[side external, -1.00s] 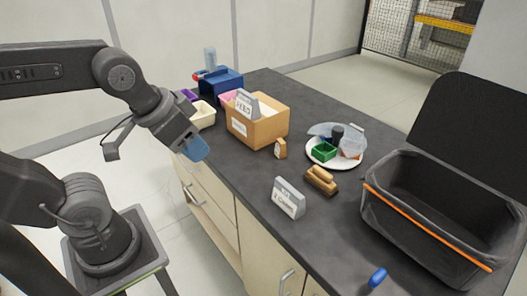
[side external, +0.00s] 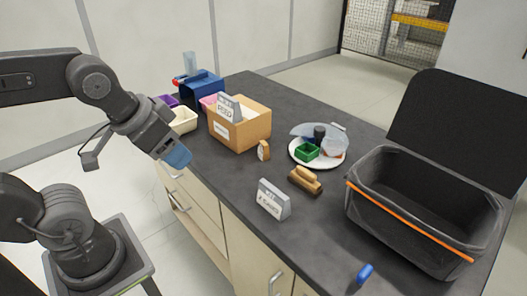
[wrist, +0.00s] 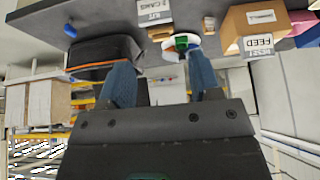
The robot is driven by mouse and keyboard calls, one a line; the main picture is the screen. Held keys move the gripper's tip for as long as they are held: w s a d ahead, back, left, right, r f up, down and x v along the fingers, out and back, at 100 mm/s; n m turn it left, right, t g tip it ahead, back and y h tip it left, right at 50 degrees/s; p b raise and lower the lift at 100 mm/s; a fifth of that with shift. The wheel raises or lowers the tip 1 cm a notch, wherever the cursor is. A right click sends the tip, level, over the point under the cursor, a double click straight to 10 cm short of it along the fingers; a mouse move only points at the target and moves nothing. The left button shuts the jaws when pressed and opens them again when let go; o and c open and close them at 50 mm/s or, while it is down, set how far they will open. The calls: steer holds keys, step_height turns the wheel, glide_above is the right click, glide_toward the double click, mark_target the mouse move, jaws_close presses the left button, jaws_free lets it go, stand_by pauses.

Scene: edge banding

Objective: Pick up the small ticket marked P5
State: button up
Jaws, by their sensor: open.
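I cannot read the mark P5 on anything in view, so I cannot tell which thing is that ticket. A small tan block with a pale face (side external: 264,150) stands on the dark bench beside the cardboard box (side external: 252,130); its marking is too small to read. My gripper (side external: 178,155) has blue fingers and hangs near the bench's front edge, left of the box and apart from everything. In the wrist view its two fingers (wrist: 161,78) are spread, with nothing held between them.
A grey sign (side external: 272,199), a wooden-handled brush (side external: 305,181) and a white plate (side external: 300,158) with a green tray stand along the bench. A black lined bin (side external: 420,225) is at right. A FEED sign (side external: 229,107) is at the box. Bare bench top lies between them.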

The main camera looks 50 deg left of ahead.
steer(key=n+g+y, duration=0.3)
steer(key=n+g, duration=0.2)
steer(key=n, duration=1.1)
glide_above(263, 150)
steer(key=d, duration=0.2)
step_height(263, 150, down, 14)
steer(key=x, duration=0.8)
steer(key=shift+d+f, duration=0.15)
steer(key=shift+f, duration=0.2)
steer(key=shift+w+a+x, duration=0.1)
steer(key=shift+w+x, duration=0.1)
steer(key=shift+x, duration=1.1)
steer(key=shift+w+a+x, duration=0.15)
steer(key=shift+x, duration=1.15)
